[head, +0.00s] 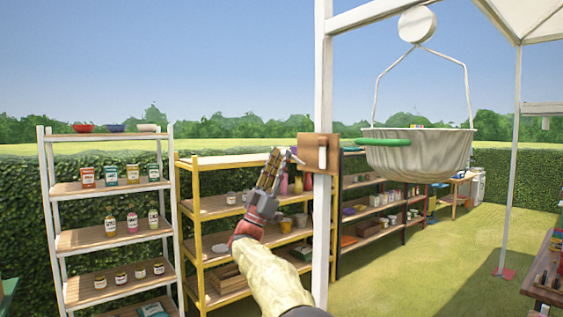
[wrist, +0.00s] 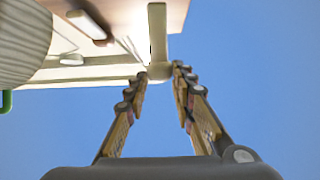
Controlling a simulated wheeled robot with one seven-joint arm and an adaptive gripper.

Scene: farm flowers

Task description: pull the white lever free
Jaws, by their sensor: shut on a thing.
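A wooden block (head: 310,152) is fixed to the white post (head: 322,60). A thin white lever (head: 293,155) sticks out from the block's left side. In the wrist view the pale lever (wrist: 157,35) runs down from the wooden block (wrist: 120,15), and its rounded end lies between my fingertips. My gripper (head: 276,154) reaches up from below, left of the block, and is shut on the lever's end. The fingers partly hide how deep the lever sits between them. A second white piece (head: 322,158) stands on the block's front face and also shows in the wrist view (wrist: 87,27).
A ribbed white basin (head: 420,155) with a green handle (head: 383,142) hangs right of the post. A white shelf (head: 105,188) and a yellow shelf (head: 215,210) with pots stand behind my arm. Grass lies open at right.

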